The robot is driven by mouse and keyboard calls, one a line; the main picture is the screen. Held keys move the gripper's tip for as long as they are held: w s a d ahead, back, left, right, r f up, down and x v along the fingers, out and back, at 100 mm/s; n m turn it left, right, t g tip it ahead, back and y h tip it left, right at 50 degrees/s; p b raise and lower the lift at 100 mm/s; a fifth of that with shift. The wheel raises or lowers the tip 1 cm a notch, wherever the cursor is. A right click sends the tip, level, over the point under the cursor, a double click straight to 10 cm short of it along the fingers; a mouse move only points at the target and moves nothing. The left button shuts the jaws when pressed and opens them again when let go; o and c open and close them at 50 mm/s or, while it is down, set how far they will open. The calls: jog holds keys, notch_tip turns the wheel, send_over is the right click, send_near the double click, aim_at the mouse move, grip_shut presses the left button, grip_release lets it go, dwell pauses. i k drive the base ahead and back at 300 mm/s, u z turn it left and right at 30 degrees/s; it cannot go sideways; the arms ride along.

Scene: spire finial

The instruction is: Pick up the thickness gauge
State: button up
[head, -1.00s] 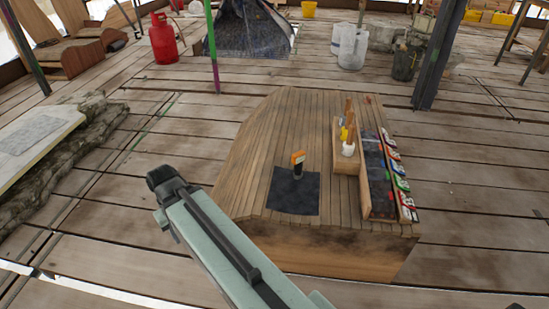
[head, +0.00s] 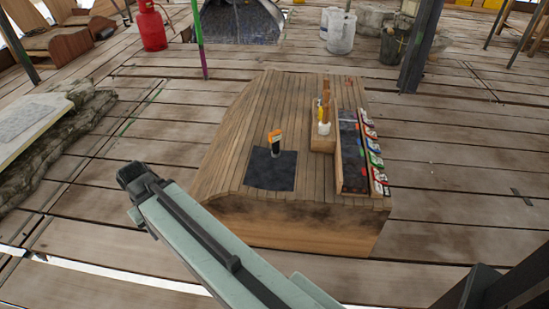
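A small orange and black device (head: 274,141), which looks like the thickness gauge, stands upright on a dark mat (head: 268,176) on the wooden workbench (head: 225,150). Nothing touches it except the mat under it. My pale green arm link crosses the lower left of the head view, in front of the bench. I cannot make out my gripper's fingers in this view.
A wooden holder (head: 322,141) with upright tools stands on the bench, right of the mat. Beside it is a long dark tray (head: 352,155) with several coloured items along its right edge. The bench top left of and behind the mat is clear. Plank floor surrounds the bench.

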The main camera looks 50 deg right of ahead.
aim_at(273, 136)
jog(key=u, duration=0.05)
jog(key=k, duration=0.5)
jog(key=z, duration=0.3)
jog(key=i, duration=1.35)
jog(key=u, duration=0.15)
